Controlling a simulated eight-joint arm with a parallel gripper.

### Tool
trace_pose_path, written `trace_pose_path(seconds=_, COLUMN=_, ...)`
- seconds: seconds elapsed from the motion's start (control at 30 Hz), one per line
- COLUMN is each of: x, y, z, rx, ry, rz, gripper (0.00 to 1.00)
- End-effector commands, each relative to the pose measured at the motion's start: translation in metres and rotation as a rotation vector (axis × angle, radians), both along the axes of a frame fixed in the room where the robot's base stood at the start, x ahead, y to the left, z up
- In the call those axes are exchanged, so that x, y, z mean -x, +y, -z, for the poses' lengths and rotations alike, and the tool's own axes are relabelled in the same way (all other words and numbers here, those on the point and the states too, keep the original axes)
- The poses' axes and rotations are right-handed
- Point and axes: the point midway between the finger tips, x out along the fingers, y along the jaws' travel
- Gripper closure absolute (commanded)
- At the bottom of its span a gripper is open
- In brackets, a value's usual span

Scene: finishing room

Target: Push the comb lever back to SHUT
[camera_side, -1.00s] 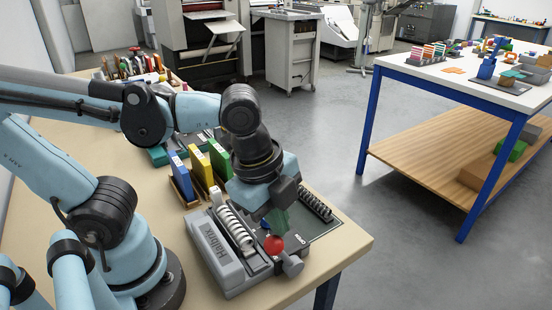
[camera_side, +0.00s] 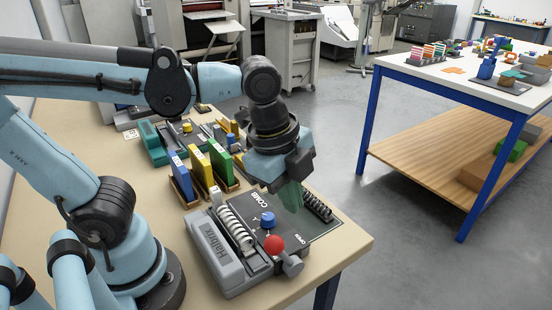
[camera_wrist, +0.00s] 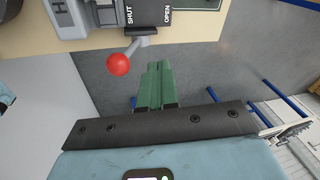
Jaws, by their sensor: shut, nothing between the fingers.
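The comb lever's red ball knob (camera_side: 273,244) stands at the front right corner of the grey Halbrix binding machine (camera_side: 217,251). In the wrist view the red knob (camera_wrist: 118,64) lies just below and left of the SHUT label (camera_wrist: 129,16), with its stem slanting down-left from the machine edge. The OPEN label (camera_wrist: 167,15) is farther right. My gripper (camera_side: 294,208) is shut and empty, above and behind the knob in the side view. Its green fingers (camera_wrist: 158,66) show right of the knob, apart from it.
A blue knob (camera_side: 268,219) and a black comb (camera_side: 317,206) are on the machine's dark plate. Blue, yellow and green upright blocks (camera_side: 200,166) stand behind the machine. The tan table's right edge (camera_side: 362,246) is near, with open floor beyond.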

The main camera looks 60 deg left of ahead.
Motion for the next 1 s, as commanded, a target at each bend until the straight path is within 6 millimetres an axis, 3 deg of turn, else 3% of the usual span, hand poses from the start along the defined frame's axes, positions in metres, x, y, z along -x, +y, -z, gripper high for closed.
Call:
trace_pose_path(seconds=0.7, x=0.031, y=0.006, z=-0.084, rx=0.001, ry=0.0, rz=0.002, gripper=1.0)
trace_pose_path(seconds=0.87, x=0.029, y=0.009, z=-0.086, rx=0.01, ry=-0.008, rz=-0.036, gripper=1.0)
trace_pose_path(seconds=1.0, x=0.01, y=0.022, z=-0.064, rx=0.083, ry=-0.06, rz=-0.279, gripper=1.0)
